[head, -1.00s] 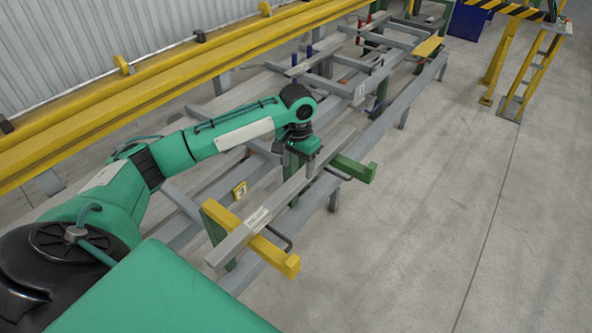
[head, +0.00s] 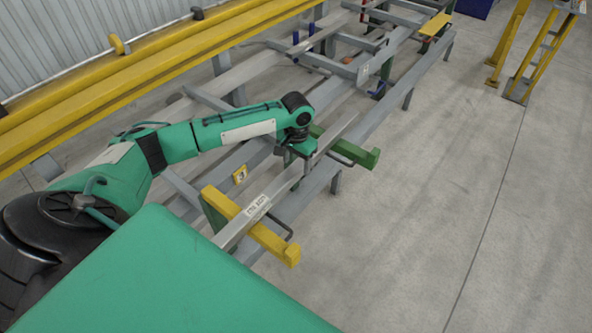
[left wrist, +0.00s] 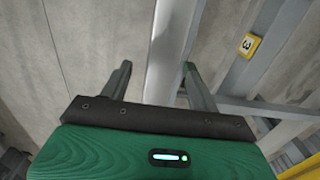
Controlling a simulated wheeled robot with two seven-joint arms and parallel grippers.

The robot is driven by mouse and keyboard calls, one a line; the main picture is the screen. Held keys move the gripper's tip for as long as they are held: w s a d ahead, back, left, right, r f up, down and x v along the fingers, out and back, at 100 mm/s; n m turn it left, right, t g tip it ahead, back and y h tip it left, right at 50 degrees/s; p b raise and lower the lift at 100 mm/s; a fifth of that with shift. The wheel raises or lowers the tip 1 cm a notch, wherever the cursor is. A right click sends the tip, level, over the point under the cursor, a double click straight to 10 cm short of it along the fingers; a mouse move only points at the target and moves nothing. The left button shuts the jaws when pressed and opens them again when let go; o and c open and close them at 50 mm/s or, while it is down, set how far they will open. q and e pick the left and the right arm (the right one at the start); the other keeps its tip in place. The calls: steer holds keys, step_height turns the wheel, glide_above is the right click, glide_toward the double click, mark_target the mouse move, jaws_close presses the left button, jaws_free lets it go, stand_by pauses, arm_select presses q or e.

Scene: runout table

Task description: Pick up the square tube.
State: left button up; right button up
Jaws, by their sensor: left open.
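The square tube (head: 279,190) is a long grey metal bar with a white label near its close end. It lies slanting across a yellow support arm (head: 275,241) and a green support arm (head: 352,153). My left gripper (head: 305,168) points down at the tube between the two supports. In the left wrist view the gripper (left wrist: 157,68) is open, and the tube (left wrist: 172,45) runs between its fingers, closer to the right finger. I cannot tell whether a finger touches it. My right gripper is not in view.
A grey steel frame (head: 365,125) runs beneath and beyond the tube. A yellow number tag (head: 240,174) sits on a rail left of it. A long yellow beam (head: 150,75) stands along the wall.

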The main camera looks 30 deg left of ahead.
mark_target(296, 166)
arm_select(q)
step_height(296, 166, down, 3)
steer(key=shift+a+r, duration=0.15)
steer(key=shift+r, duration=0.05)
steer(key=shift+f, duration=0.4)
steer(key=shift+c, duration=0.2)
steer(key=c, duration=0.4)
jaws_close()
steer(key=shift+w, duration=0.1)
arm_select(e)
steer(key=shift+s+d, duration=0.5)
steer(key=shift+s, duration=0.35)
